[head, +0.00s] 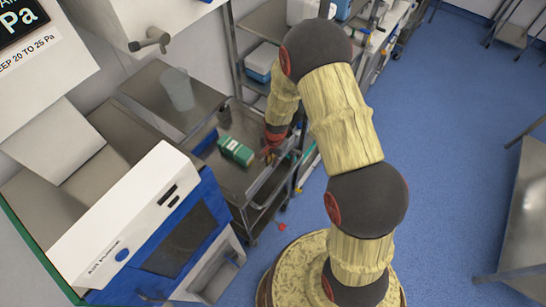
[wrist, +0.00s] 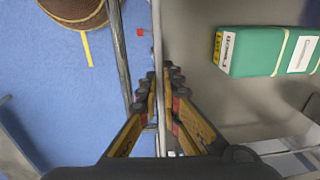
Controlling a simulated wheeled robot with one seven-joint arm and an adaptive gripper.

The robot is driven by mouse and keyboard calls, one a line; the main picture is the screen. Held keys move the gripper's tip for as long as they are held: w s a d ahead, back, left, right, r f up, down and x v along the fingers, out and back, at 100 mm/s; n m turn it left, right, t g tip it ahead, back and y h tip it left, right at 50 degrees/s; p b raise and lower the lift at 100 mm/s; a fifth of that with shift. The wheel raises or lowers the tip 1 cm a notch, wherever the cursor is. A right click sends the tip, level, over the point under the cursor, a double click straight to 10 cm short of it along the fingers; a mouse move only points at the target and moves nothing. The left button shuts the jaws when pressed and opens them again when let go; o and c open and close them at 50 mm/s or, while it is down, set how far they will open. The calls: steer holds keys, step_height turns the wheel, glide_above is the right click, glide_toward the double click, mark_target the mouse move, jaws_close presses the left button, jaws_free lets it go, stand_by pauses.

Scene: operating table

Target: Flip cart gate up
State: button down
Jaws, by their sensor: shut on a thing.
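The metal cart (head: 236,183) stands left of my arm. Its gate (head: 269,187) is a thin metal panel along the side facing my arm. In the wrist view the gate (wrist: 157,35) shows almost edge-on, as a narrow pale strip running away from me. My gripper (head: 269,152) is at the gate's upper edge, partly hidden by my arm in the head view. In the wrist view my gripper (wrist: 159,85) has one finger on each side of the strip and is shut on it. The gate's exact tilt is hard to tell.
A green box (head: 236,151) lies on the cart top, close right of my fingers in the wrist view (wrist: 262,52). A dark metal bar (wrist: 121,55) runs left of the gate. An air purifier (head: 150,225) stands at left.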

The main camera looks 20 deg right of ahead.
steer(key=p, duration=0.2)
steer(key=shift+w+a+r+p, duration=0.15)
steer(key=shift+w+r+p, duration=0.15)
steer(key=shift+p, duration=0.1)
steer(key=shift+f+g+h+p, duration=0.2)
steer(key=shift+g+h+p, duration=0.2)
steer(key=c, duration=2)
jaws_free()
steer(key=shift+s+f, duration=0.1)
step_height(320, 180, up, 12)
steer(key=shift+a, duration=0.1)
